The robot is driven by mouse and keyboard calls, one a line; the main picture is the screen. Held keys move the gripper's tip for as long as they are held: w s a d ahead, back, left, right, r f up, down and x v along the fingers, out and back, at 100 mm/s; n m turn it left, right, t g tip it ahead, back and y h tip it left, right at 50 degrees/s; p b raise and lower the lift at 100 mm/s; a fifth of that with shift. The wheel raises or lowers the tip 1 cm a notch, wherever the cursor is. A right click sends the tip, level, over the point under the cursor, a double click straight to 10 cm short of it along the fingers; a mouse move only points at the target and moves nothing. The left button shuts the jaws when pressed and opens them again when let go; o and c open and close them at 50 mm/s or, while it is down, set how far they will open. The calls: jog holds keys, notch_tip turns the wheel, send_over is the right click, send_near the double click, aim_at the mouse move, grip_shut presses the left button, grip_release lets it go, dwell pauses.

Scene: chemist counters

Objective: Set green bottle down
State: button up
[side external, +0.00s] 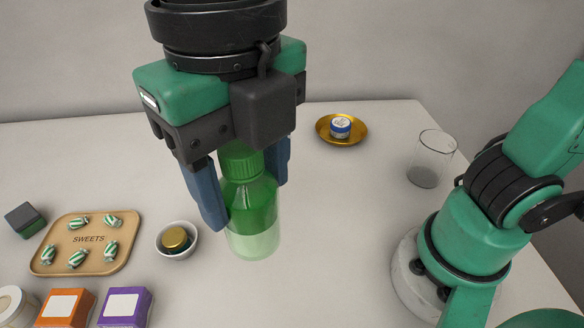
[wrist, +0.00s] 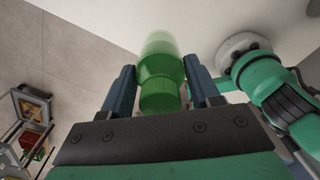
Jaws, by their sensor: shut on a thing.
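The green bottle (side external: 250,207) has a ribbed green cap and a paler lower part. It is upright in the side view, between the two blue fingers of my gripper (side external: 246,190). My gripper is shut on the bottle near its cap and shoulder. In the wrist view the bottle (wrist: 160,68) also shows between the fingers of my gripper (wrist: 160,82). I cannot tell for sure whether its base touches the white counter (side external: 340,235).
Left of the bottle are a small white bowl (side external: 192,246) with a gold-lidded jar and a sweets tray (side external: 88,262). Purple (side external: 125,306) and orange (side external: 66,306) boxes stand at front left. A gold dish (side external: 357,136) and a glass (side external: 432,160) are behind, to the right. The counter's middle is clear.

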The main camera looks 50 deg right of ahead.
jog(key=w+d+f+m, duration=0.2)
jog(key=w+d+f, duration=0.15)
jog(key=w, duration=0.45)
jog(key=w+d+f+m, duration=0.2)
jog(key=w+f+m, duration=0.15)
jog(key=w, duration=0.55)
jog(key=w+d+f+m, duration=0.2)
jog(key=w+d+f, duration=0.15)
jog(key=w, duration=0.45)
jog(key=f, duration=0.8)
jog(key=shift+w+a+f, duration=0.1)
jog(key=shift+a+f, duration=0.1)
jog(key=shift+f, duration=0.2)
jog(key=shift+f, duration=0.1)
jog(key=o, duration=1.3)
